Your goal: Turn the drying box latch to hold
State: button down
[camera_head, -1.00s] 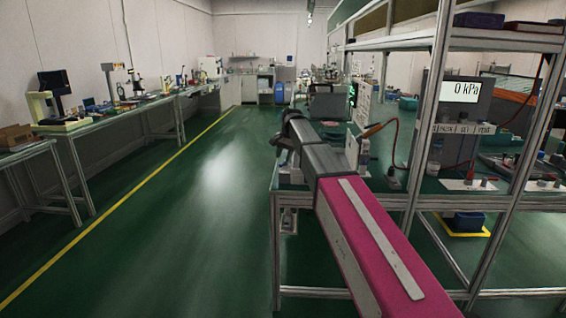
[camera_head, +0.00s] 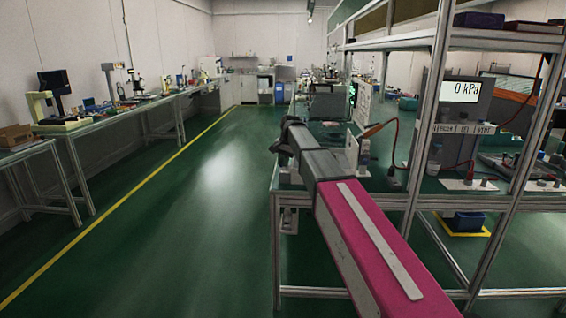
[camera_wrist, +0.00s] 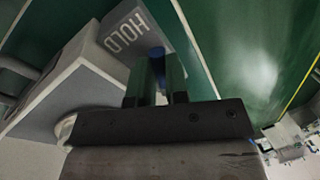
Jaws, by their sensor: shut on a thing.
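In the wrist view my gripper (camera_wrist: 157,72) has its two dark green fingers closed on a small blue latch handle (camera_wrist: 157,53). Only the blue end shows between the fingertips; the rest is hidden. Just beyond it is a grey plate marked HOLD (camera_wrist: 126,31), its lettering tilted in the picture. The pale grey box (camera_wrist: 72,82), likely the drying box, fills the left of the wrist view beside the fingers. In the head view my arm reaches over the bench corner, and its grey end hides the fingers and the latch. The latch's exact angle cannot be told.
A bench with an aluminium frame (camera_head: 424,120) and an upper shelf stands right of my arm. A long bench with instruments (camera_head: 130,103) runs along the left wall. The green floor between (camera_head: 190,200) is clear.

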jog(key=shift+s+d+n+g, duration=0.1)
jog(key=shift+d+n+g, duration=0.2)
jog(key=shift+n, duration=0.8)
jog(key=shift+d+n+g, duration=0.1)
jog(key=shift+d+n, duration=0.3)
jog(key=shift+n, duration=0.7)
jog(key=c, duration=1.1)
grip_release()
jog(key=shift+m, duration=0.3)
